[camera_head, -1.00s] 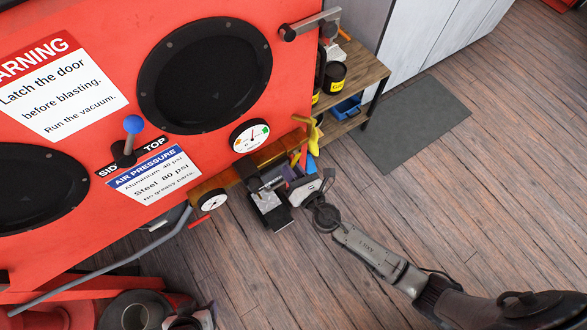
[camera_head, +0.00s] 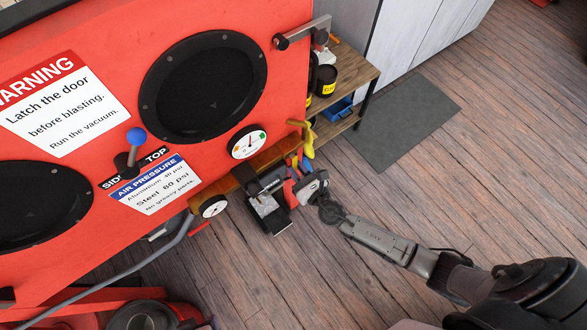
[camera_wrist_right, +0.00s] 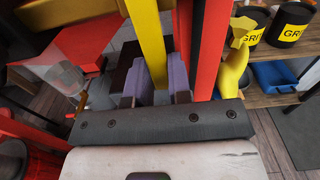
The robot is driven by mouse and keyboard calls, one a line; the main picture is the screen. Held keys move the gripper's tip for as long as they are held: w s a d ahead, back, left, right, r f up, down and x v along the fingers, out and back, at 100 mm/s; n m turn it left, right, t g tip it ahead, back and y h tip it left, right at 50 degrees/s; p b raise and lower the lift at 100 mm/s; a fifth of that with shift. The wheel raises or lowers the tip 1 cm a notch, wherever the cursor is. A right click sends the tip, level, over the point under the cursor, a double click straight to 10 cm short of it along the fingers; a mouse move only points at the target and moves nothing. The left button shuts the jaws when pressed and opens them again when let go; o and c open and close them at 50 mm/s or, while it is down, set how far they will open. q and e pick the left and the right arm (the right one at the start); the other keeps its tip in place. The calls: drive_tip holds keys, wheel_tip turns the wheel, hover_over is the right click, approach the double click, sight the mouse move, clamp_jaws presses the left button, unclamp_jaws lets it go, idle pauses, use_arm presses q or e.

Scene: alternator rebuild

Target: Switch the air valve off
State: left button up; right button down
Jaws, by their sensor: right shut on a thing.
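A red bar (camera_wrist_right: 208,45) runs close beside the fingers on the right. I cannot tell for sure whether the yellow bar is the air valve's handle. In the head view the gripper hides much of that spot. My left gripper is not in view.
The red cabinet (camera_head: 100,170) fills the left, with a blue-knobbed lever (camera_head: 136,137). A grey hose (camera_head: 115,262) runs low at left. The floor at right is clear.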

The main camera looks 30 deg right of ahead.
drive_tip(key=c, duration=1)
unclamp_jaws()
drive_tip(key=shift+c, duration=0.2)
drive_tip(key=shift+s, duration=0.1)
drive_tip(key=s+d, duration=0.1)
drive_tip(key=s, duration=1.2)
drive_tip(key=shift+s+d, duration=0.3)
drive_tip(key=shift+d, duration=0.05)
